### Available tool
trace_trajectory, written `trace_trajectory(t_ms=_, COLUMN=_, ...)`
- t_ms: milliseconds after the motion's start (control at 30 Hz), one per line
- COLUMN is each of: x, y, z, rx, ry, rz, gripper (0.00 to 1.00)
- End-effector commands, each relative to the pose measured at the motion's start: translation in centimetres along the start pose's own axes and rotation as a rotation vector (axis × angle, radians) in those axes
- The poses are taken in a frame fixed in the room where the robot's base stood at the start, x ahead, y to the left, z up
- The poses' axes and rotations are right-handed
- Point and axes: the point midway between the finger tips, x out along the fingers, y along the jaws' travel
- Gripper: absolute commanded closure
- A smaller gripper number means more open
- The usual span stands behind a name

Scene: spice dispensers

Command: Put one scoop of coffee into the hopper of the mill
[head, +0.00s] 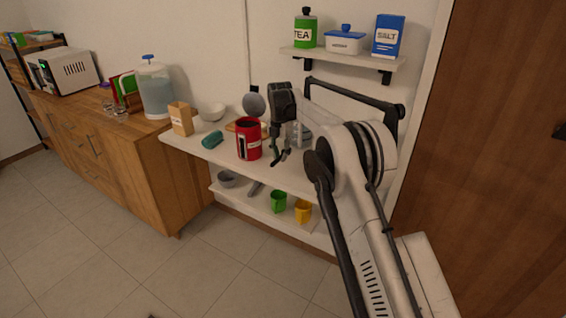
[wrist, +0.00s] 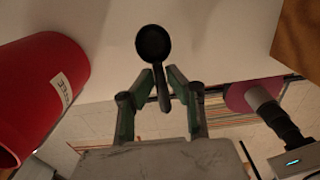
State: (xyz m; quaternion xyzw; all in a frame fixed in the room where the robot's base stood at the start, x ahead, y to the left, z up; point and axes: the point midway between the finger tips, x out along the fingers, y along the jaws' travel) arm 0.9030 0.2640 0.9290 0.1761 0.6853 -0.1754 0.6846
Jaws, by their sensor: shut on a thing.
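My gripper (head: 279,155) is over the white counter, just right of the red coffee canister (head: 248,140). In the wrist view, my gripper (wrist: 160,86) is shut on the handle of a small black scoop (wrist: 153,42). The scoop's round bowl points away from the fingers. Its inside looks dark, and I cannot tell whether it holds coffee. The red canister (wrist: 40,98) lies at the left of the wrist view, apart from the scoop. A greyish object (head: 301,134) stands partly hidden behind my arm; I cannot tell whether it is the mill.
A paper bag (head: 181,118), white bowl (head: 212,111) and teal cloth-like item (head: 212,140) are on the counter's left. A green cup (head: 279,201) and yellow cup (head: 303,211) sit on the lower shelf. The upper shelf (head: 345,58) holds tea, a white box and salt.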

Motion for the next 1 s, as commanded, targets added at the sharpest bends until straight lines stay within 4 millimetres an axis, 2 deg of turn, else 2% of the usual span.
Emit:
trace_trajectory(t_ms=33, x=-0.7, y=0.6, z=-1.4, rx=-0.006, ry=0.000, rz=0.000, gripper=1.00)
trace_trajectory(t_ms=200, x=-2.9, y=1.8, z=-4.9, rx=-0.005, ry=0.000, rz=0.000, gripper=1.00)
trace_trajectory(t_ms=433, x=-5.1, y=3.1, z=-8.2, rx=-0.003, ry=0.000, rz=0.000, gripper=1.00)
trace_trajectory(t_ms=633, x=-5.9, y=3.5, z=-9.5, rx=-0.002, ry=0.000, rz=0.000, gripper=1.00)
trace_trajectory(t_ms=1000, x=-6.1, y=3.6, z=-9.7, rx=-0.001, ry=0.000, rz=0.000, gripper=1.00)
